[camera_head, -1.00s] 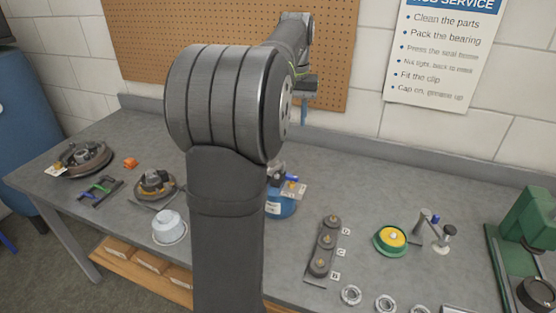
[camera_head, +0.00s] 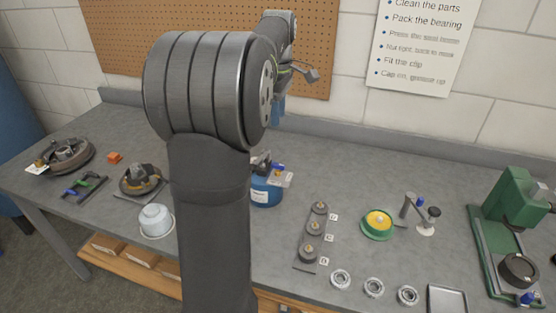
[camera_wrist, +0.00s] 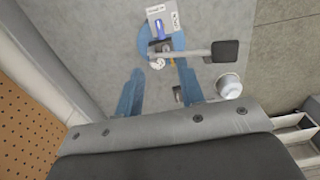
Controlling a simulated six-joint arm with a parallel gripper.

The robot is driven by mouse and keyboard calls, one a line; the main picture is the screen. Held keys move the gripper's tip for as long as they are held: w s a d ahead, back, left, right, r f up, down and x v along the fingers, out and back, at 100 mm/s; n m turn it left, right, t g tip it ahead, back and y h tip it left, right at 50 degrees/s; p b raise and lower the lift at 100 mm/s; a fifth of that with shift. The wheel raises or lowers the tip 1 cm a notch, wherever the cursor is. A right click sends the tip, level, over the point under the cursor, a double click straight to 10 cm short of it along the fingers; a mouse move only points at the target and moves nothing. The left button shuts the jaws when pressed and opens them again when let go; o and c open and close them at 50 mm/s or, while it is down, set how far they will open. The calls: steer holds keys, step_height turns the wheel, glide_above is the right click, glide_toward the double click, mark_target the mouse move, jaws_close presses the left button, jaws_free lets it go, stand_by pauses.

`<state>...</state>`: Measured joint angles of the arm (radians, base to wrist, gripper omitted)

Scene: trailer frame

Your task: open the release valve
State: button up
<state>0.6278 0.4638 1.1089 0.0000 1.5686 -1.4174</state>
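A blue canister (camera_head: 266,193) stands on the bench, partly hidden behind my arm. Dark fittings, a small blue lever (camera_head: 277,167) and a pale tag (camera_head: 280,179) are on its top. In the wrist view the canister (camera_wrist: 145,42) lies ahead of my gripper, with the blue lever (camera_wrist: 160,28) and a white tag at its top. My gripper (camera_wrist: 160,72) has two blue fingers spread apart, with nothing clearly held between them. In the head view one blue finger (camera_head: 278,110) shows above the bench, apart from the canister. I cannot tell the valve's setting.
A white cup (camera_head: 156,221), a hub (camera_head: 140,181) and a drum (camera_head: 68,155) stand left. A bearing strip (camera_head: 309,248), a green-yellow tin (camera_head: 377,223), several metal rings and a green press (camera_head: 510,210) stand right. A pegboard and wall are behind.

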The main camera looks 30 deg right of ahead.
mark_target(278, 164)
step_height(278, 164, down, 16)
stand_by(0.4)
jaws_close()
